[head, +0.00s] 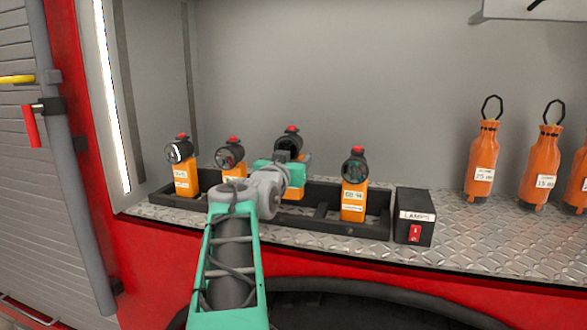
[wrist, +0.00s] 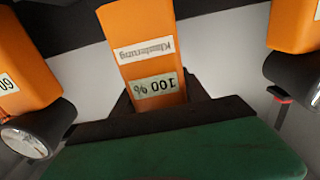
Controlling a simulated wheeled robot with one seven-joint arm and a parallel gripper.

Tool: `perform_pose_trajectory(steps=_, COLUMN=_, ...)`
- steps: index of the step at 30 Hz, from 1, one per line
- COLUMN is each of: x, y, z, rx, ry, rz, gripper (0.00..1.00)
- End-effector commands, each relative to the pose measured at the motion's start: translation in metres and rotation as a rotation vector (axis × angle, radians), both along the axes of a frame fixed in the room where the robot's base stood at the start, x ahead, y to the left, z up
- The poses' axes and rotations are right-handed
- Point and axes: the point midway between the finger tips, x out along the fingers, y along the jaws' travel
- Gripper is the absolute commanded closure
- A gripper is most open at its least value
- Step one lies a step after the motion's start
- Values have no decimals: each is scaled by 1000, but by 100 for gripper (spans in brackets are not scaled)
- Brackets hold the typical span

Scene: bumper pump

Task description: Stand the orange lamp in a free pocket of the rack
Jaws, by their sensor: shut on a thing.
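My gripper (head: 282,172) is shut on the orange lamp (head: 293,194), which has a dark round head and a red knob on top. The lamp is upright over the middle of the black rack (head: 290,222), its head higher than its neighbours' heads. Whether its foot is inside a pocket is hidden by my arm and the rack's front rail. In the wrist view, the held lamp (wrist: 145,55) has white and green labels, with dark jaw parts (wrist: 160,118) around its body. An open part of the rack shows between the held lamp and the lamp to its right.
Other orange lamps stand in the rack: far left (head: 184,180), left of my gripper (head: 230,157), and right (head: 353,198). A black switch box (head: 414,218) stands at the rack's right end. Orange bottle-shaped items (head: 482,165) stand further right. Bare tread plate (head: 455,235) lies between.

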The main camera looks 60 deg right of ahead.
Motion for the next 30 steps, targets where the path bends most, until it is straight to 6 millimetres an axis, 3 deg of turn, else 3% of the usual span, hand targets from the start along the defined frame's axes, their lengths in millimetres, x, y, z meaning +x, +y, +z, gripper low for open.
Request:
perform_pose_trajectory(steps=6, x=2, y=-2, z=-31, rx=-1, ry=-1, rz=0, gripper=100)
perform_pose_trajectory(steps=18, x=2, y=-2, z=-37, rx=-2, ry=-1, rz=1, gripper=100)
perform_pose_trajectory(steps=19, x=2, y=-2, z=-38, rx=3, ry=1, rz=1, gripper=45)
perform_pose_trajectory(steps=26, x=2, y=-2, z=-38, rx=3, ry=1, rz=1, gripper=26)
perform_pose_trajectory(steps=30, x=2, y=-2, z=-38, rx=3, ry=1, rz=1, gripper=26)
